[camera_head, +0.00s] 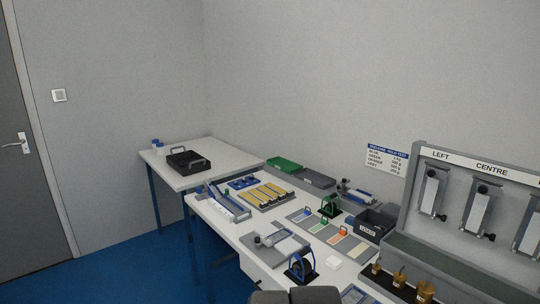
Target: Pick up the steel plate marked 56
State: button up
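No marking 56 can be read in the head view, so I cannot tell which piece is the steel plate marked 56. A flat grey piece (277,237) lies on a grey stand near the front of the long white table (221,226). A rack of several yellow-topped bars (268,194) lies farther back. A row of small coloured cards or plates (323,228) lies at the middle of the table. My gripper's fingertips do not show; only dark grey rounded parts, likely of my arm, show at the bottom edge.
A black tray (188,160) stands on the side table (222,153). Green (330,205) and blue (301,267) round-framed devices stand upright. A dark bin (376,226) and a tall panel marked LEFT and CENTRE (478,165) are at right, with brass weights (400,280) in front.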

aim_at(269, 241)
jog(key=k+l+u, duration=0.1)
jog(key=i+j, duration=0.2)
jog(key=i, duration=0.2)
jog(key=i+j, duration=0.2)
jog(key=i, duration=0.2)
jog(key=i+j, duration=0.25)
jog(key=i, duration=0.15)
